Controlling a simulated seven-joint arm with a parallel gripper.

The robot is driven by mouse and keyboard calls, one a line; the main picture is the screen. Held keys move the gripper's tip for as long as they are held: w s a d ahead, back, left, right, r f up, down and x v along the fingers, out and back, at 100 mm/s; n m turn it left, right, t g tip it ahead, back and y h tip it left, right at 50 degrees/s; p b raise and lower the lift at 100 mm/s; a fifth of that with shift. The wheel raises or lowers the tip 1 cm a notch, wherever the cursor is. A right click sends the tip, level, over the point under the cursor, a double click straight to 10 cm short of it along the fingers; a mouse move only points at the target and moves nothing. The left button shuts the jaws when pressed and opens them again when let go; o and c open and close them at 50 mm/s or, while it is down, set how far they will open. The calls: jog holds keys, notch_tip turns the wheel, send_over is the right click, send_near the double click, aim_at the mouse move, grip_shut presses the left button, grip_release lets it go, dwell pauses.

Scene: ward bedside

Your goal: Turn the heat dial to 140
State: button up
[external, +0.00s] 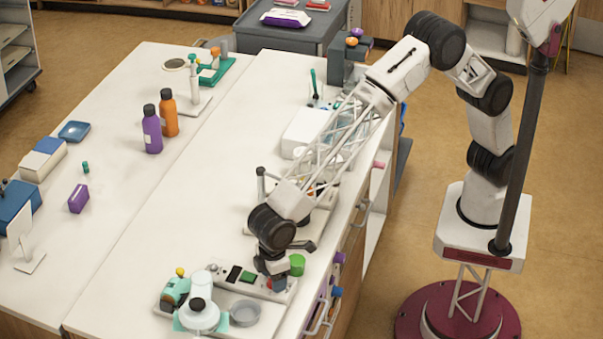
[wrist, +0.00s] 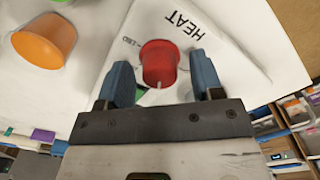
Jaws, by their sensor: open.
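The heat dial (wrist: 159,60) is a red round knob on a white panel marked "HEAT" (wrist: 187,24) in the wrist view. A small "140"-like mark beside it is too blurred to read surely. My gripper (wrist: 160,66) is open, with one blue finger on each side of the dial; I cannot tell whether they touch it. In the external view my gripper (external: 274,276) is low over the right end of a pale control panel (external: 228,288) at the counter's near edge. The dial is mostly hidden there.
An orange knob (wrist: 43,45) is left of the dial in the wrist view. A green cylinder (external: 297,264) stands right beside my gripper. The counter's left middle is largely clear.

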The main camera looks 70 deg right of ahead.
jog(key=shift+r, duration=3.7)
jog(key=shift+d, duration=0.1)
